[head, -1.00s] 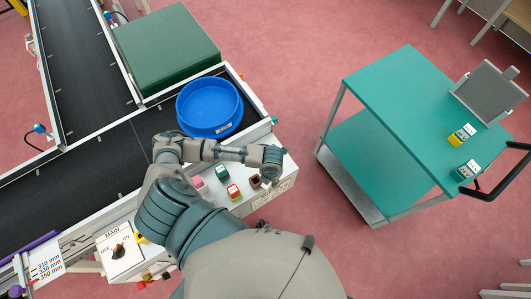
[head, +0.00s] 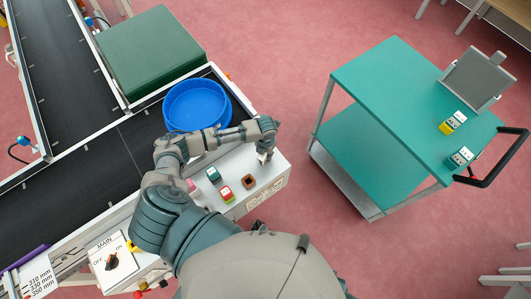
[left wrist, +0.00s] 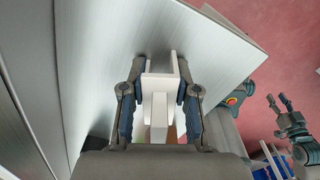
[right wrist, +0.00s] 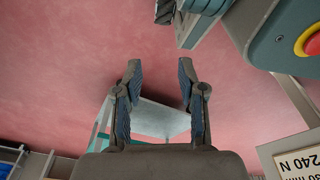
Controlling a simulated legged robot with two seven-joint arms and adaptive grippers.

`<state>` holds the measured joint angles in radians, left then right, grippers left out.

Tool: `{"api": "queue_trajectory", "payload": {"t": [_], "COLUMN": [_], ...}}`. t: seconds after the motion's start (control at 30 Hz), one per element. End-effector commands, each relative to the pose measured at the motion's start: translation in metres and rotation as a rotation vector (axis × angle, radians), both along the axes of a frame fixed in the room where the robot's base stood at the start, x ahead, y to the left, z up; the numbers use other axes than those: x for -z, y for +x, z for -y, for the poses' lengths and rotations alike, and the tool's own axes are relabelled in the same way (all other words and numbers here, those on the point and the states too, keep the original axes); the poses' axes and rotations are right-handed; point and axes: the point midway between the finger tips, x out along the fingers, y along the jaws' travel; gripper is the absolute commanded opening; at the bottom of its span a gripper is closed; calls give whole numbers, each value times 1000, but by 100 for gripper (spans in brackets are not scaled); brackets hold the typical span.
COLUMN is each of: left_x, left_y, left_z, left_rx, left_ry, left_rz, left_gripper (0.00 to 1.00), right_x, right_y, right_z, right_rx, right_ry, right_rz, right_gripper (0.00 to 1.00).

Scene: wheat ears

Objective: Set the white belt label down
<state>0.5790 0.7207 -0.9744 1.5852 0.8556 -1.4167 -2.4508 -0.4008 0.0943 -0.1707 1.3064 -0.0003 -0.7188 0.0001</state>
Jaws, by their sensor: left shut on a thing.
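My left gripper (head: 265,146) is over the right end of the pale control panel (head: 223,201) in the head view. In the left wrist view it is shut on the white belt label (left wrist: 160,85), which stands between the fingertips above a pale metal surface. In the head view a small pale part of the label (head: 263,157) shows under the gripper; whether it touches the panel I cannot tell. My right gripper (right wrist: 161,90) is open and empty over the pink floor in its wrist view; it is outside the head view.
A blue round tub (head: 196,104) is behind my arm by the black conveyor (head: 60,205). A teal cart (head: 385,85) stands right, across clear floor.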

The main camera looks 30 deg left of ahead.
Motion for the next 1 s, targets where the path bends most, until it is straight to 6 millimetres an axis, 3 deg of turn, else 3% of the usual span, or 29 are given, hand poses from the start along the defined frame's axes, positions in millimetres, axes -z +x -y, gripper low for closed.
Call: {"api": "queue_trajectory", "payload": {"t": [0.17,0.2,0.27,0.3,0.67,0.77,1.0], "left_x": [1,1,1,1,-6,-21,-76], "left_y": [0,0,0,-1,0,1,1], "left_z": [0,0,0,0,0,0,1], "left_rx": [0,0,0,0,0,0,2], "left_ry": [0,0,0,0,-1,-1,-1], "left_rz": [-1,-1,0,-1,1,2,5], "left_gripper": [5,37,52,55,55,55,55], "right_x": [1,1,1,1,0,3,16], "right_y": [-1,-1,-1,-1,-1,-8,-29], "right_z": [1,1,1,1,1,2,4], "right_rx": [0,0,0,0,0,0,-4], "right_ry": [-2,-2,-2,-2,-1,-1,-2], "right_rz": [-3,-4,-5,-6,0,-7,-20], "right_gripper": [40,40,40,40,40,40,40]}}
